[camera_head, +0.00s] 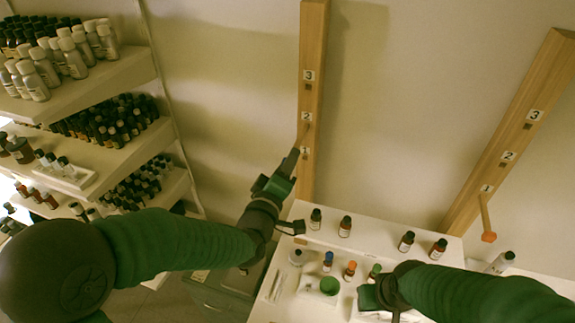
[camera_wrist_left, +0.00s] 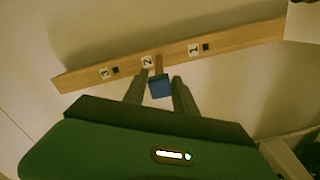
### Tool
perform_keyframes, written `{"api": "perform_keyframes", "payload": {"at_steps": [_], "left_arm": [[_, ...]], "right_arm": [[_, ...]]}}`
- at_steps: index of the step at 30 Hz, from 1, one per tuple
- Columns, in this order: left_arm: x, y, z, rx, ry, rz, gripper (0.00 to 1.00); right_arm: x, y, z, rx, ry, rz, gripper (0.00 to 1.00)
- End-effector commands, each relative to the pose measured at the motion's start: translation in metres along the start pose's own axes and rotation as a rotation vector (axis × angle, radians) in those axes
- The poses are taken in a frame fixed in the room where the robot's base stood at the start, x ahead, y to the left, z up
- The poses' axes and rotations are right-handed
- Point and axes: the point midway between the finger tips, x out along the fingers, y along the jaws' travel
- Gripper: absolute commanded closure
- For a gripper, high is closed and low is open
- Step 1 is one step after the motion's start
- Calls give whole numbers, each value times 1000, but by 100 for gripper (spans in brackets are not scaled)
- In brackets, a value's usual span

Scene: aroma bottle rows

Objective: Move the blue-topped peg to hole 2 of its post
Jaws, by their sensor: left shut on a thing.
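The blue-topped peg (camera_wrist_left: 161,86) shows in the left wrist view with its blue head between the fingers of my left gripper (camera_wrist_left: 159,84), which is shut on it. Its wooden shaft lines up with the place by label 2 on the wooden post (camera_wrist_left: 80,77); whether the tip is inside hole 2 cannot be told. The holes by labels 3 and 1 are empty. In the head view the post (camera_head: 313,50) stands upright, with my left gripper (camera_head: 293,160) in front of its lower part. My right gripper (camera_head: 370,296) is low over the table, its jaws unclear.
A second post (camera_head: 545,80) leans at the right with an orange-headed peg (camera_head: 488,236) by its label 1. Small bottles (camera_head: 345,226) stand on the white table (camera_head: 375,238) below. Shelves of bottles (camera_head: 110,75) fill the left. The wall between the posts is clear.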

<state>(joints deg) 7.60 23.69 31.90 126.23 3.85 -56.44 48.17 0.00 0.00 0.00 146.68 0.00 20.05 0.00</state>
Motion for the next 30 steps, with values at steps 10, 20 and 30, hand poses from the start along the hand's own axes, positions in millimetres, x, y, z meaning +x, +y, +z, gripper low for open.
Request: {"api": "perform_keyframes", "payload": {"at_steps": [10,20,30], "left_arm": [[9,0,0,0,-1,-1,100],[17,-1,0,-1,0,-1,100],[25,-1,0,0,-1,-1,100]], "right_arm": [[3,0,1,0,0,0,64],[5,0,1,0,0,0,64],[8,0,2,0,0,0,64]]}}
